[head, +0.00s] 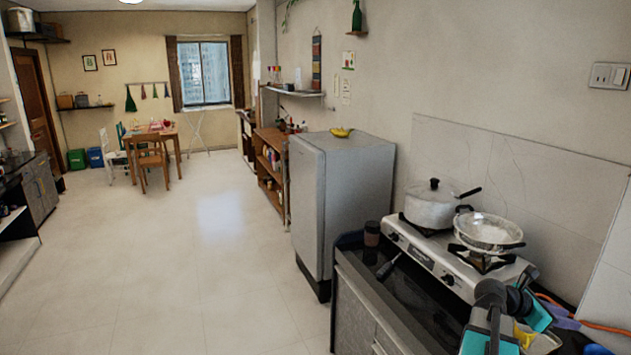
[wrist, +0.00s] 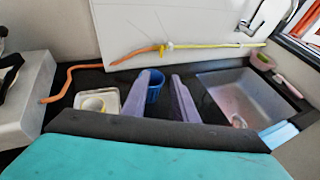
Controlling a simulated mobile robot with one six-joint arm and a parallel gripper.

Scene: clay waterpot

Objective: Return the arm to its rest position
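My gripper (wrist: 164,76) shows in the wrist view as two lavender fingers standing apart with a gap between them. It is open and nothing is held in it. The fingers point toward the counter by the sink, and a blue cup (wrist: 155,88) shows behind the gap. I cannot tell how far the fingers are above the counter. In the head view, teal and dark parts of my arm show at the lower right corner, in front of the stove. The fingertips cannot be made out there.
A stove (head: 445,262) carries a lidded pot (head: 432,208) and a pan (head: 488,232). A grey fridge (head: 345,195) stands beyond. The wrist view shows a sink (wrist: 245,95), a white tray (wrist: 97,103) and an orange hose (wrist: 75,75). The floor at left is clear.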

